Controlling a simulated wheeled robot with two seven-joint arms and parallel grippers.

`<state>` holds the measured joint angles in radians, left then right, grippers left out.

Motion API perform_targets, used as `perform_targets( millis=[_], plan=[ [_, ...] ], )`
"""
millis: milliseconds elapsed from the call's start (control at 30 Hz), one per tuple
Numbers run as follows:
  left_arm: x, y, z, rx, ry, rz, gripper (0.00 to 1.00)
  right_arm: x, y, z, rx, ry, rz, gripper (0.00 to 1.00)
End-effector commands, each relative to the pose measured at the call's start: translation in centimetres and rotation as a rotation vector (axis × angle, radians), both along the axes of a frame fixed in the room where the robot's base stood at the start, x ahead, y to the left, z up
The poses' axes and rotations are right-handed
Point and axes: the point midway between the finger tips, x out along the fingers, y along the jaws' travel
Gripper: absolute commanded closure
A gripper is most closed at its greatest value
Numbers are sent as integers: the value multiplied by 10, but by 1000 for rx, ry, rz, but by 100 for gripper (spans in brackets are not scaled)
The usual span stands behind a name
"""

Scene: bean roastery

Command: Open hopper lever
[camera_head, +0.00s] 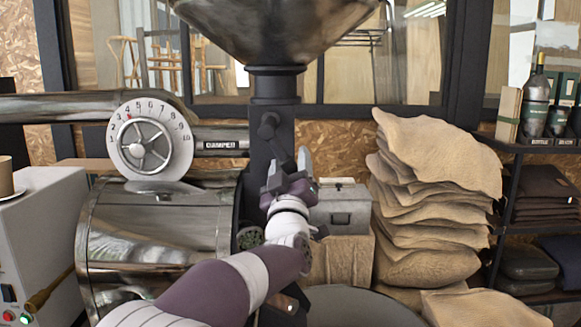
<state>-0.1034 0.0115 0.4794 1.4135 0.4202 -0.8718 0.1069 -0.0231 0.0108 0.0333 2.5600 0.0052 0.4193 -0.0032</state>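The steel hopper (270,28) is a wide funnel at the top centre, above a dark vertical neck (272,88). A dark lever (269,126) with a rounded end sits on the front of this neck, and its lower part runs down behind my gripper. My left gripper (290,168) is just below and right of the lever's rounded end. Its two fingers point up and stand apart, one pale and one dark. Whether they touch the lever cannot be told. My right gripper is out of view.
The steel roaster drum (150,240) and the damper dial (150,140) stand to the left. A grey metal box (341,208) sits on a carton behind my gripper. Stacked burlap sacks (435,165) and a dark shelf (512,190) with bottles are on the right.

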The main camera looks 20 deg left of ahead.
Motion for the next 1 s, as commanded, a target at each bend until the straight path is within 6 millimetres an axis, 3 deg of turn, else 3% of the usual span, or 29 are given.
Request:
perform_targets(
  millis=[167,633,800,1000],
  plan=[
    [-11,-3,-8,-1,-2,-1,43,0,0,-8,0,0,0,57],
    [-97,-25,-53,0,0,-2,43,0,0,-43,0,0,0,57],
    [-109,-28,-58,-1,0,1,43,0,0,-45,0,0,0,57],
    [-110,-28,-57,-1,0,1,43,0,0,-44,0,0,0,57]
  ],
)
